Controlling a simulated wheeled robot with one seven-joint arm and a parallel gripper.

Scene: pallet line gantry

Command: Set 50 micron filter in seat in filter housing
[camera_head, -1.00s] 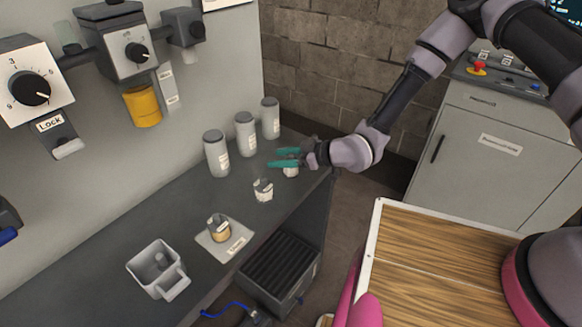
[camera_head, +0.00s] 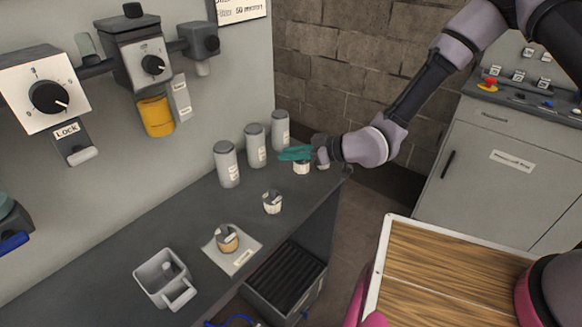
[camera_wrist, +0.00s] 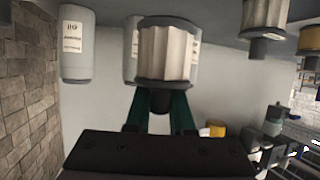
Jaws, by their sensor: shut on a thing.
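My gripper (camera_head: 297,153) has its teal fingers closed on a white pleated filter (camera_head: 301,168) at the far right end of the bench. In the wrist view the filter (camera_wrist: 165,55) has a grey end cap and sits just beyond the fingertips (camera_wrist: 162,105). Its micron marking cannot be read, and I cannot tell whether it touches the bench. A second white filter (camera_head: 272,205) stands nearer on the bench. A tan filter (camera_head: 228,240) sits on a pale pad. A grey open cup with a handle and inner post (camera_head: 163,279), possibly the filter housing, stands at the near end.
Three grey labelled canisters (camera_head: 255,146) stand along the wall behind my gripper. A wall unit with dials (camera_head: 48,97) and a yellow cup (camera_head: 156,117) hangs above the bench (camera_head: 190,222). A black slatted crate (camera_head: 286,280) is below. A wall sign mentions 50 micron.

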